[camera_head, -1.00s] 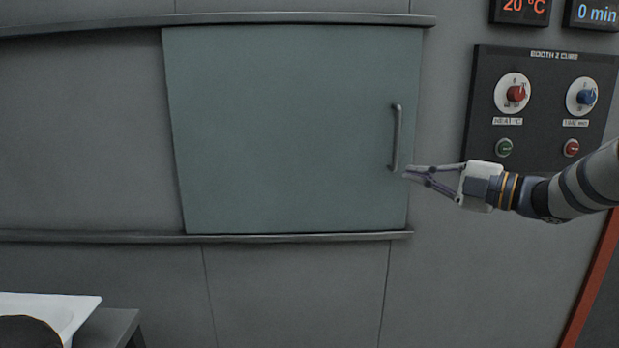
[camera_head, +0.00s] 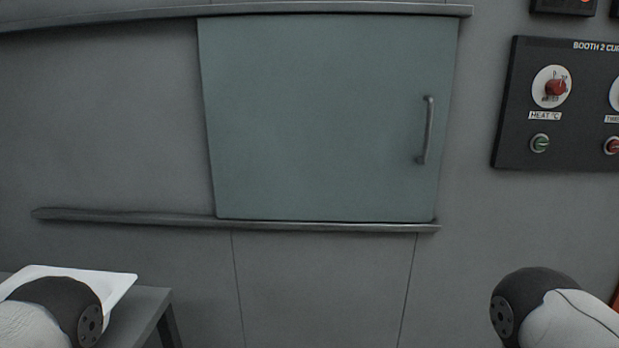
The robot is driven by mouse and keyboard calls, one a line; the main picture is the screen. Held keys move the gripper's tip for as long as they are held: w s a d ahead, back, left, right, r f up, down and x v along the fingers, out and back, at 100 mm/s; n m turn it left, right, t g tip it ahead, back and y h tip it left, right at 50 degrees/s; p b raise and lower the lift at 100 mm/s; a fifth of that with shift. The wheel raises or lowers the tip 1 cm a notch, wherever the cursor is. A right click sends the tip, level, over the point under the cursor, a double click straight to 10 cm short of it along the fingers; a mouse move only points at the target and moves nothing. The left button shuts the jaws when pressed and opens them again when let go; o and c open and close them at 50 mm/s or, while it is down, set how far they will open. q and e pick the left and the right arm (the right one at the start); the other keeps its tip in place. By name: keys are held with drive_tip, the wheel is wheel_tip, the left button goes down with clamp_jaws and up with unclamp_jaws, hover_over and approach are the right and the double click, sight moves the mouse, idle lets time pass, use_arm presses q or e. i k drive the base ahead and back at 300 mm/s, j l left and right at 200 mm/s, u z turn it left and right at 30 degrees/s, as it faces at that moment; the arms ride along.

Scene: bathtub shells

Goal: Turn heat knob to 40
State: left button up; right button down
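The heat knob (camera_head: 556,88) is a red knob on a white round dial, labelled HEAT °C, on the dark control panel (camera_head: 515,120) at the right. Its dial marks are too small to read. Neither gripper is in view. A rounded part of my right arm shows at the bottom right, and a part of my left arm at the bottom left. The temperature display above the panel is almost wholly cut off by the top edge.
A green button (camera_head: 540,143) sits below the heat knob, and a red button (camera_head: 613,146) is at the right edge. A closed sliding door (camera_head: 320,120) with a handle (camera_head: 425,130) is left of the panel.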

sight(555, 87)
drive_tip(key=z, duration=1.25)
